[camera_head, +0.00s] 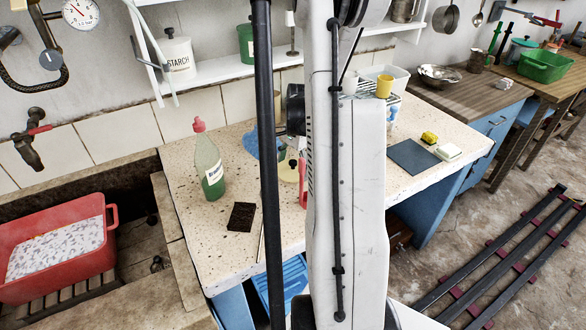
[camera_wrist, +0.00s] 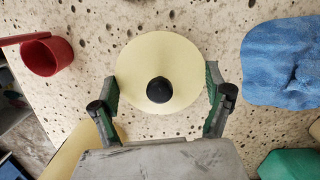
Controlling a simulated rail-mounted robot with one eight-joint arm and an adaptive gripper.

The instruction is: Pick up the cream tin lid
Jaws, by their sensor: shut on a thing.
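The cream tin lid (camera_wrist: 160,58) is a pale round disc with a black knob in the middle of the wrist view. My gripper (camera_wrist: 161,86) has its green-padded fingers against the left and right edges of the lid, shut on it. In the head view the lid (camera_head: 288,172) shows only in part between a dark pole and my arm. The speckled counter lies beneath it; I cannot tell whether the lid touches it.
A red cup (camera_wrist: 48,57) is left of the lid and a blue cloth (camera_wrist: 283,62) right. A cream object (camera_wrist: 88,148) shows partly behind my gripper. On the counter (camera_head: 225,250) stand a green bottle (camera_head: 209,165) and a dark brown block (camera_head: 241,217).

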